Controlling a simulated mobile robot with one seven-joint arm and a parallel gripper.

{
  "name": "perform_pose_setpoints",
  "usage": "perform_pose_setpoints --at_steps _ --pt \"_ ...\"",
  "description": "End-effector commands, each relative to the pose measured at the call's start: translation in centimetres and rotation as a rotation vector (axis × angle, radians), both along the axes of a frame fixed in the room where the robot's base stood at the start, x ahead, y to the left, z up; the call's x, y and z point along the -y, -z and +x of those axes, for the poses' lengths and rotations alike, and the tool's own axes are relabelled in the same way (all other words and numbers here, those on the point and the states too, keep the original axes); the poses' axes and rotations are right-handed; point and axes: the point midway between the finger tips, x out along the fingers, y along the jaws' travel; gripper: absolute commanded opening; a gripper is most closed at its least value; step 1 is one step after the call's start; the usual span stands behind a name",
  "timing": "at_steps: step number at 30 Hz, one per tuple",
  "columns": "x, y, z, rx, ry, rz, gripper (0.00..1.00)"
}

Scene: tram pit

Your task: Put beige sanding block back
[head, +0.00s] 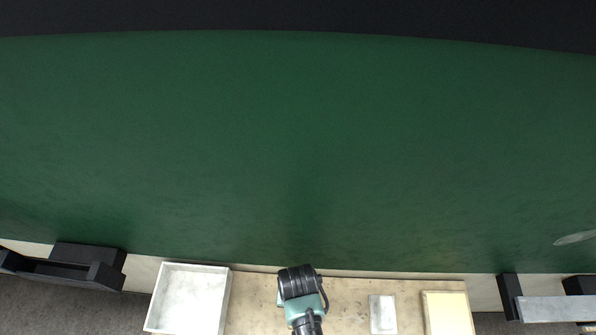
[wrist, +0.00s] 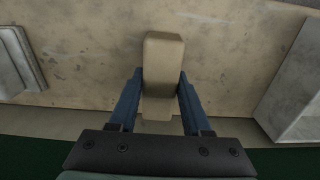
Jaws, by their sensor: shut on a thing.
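The beige sanding block (wrist: 164,62) is between the two blue fingers of my gripper (wrist: 160,80) in the wrist view. The fingers are shut on its sides, and its far end sticks out beyond the fingertips. Behind it is a stained beige bench top (wrist: 90,60). I cannot tell whether the block touches the bench top. In the head view, the end of my arm is over the bench top (head: 255,300) near the bottom middle; the fingers and the block are hidden there.
A shallow white tray (head: 188,298) is left of my arm; its wall shows at right in the wrist view (wrist: 290,85). A pale flat piece (head: 383,314) and a cream-coloured tray (head: 447,312) are to the right.

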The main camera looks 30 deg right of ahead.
Motion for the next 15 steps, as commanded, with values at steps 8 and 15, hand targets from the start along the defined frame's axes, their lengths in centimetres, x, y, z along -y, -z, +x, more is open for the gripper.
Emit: perform_pose_setpoints --at_steps 8,15 --pt "0.00 0.19 -0.02 -0.001 0.000 0.001 0.75" --pt "0.00 0.18 -0.02 -0.001 0.000 0.001 0.78"
